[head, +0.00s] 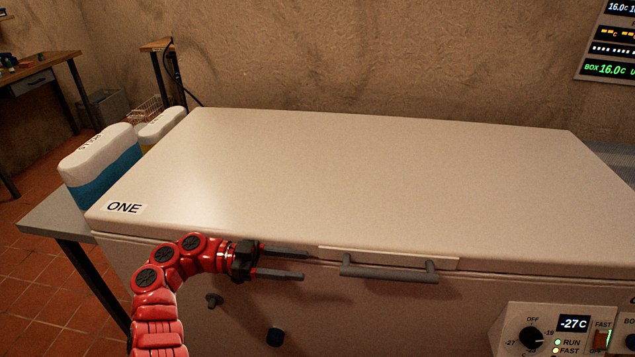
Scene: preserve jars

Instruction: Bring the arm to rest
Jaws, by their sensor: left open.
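My left arm (158,300) is red and comes up from the bottom left. Its gripper (290,264) is open and empty, its two dark fingers pointing right. It is in front of the white chest freezer (390,180), near the lid's front edge. The freezer's grey bar handle (388,272) is to the right of the fingertips, with a gap between them. The lid is shut. My right gripper is not in view.
A grey side table (48,218) at the left holds two white-topped containers, one with a blue band (105,180). A control panel (560,335) reading -27C is at the lower right. A wooden bench (40,75) stands at the far left. Tiled floor shows at left.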

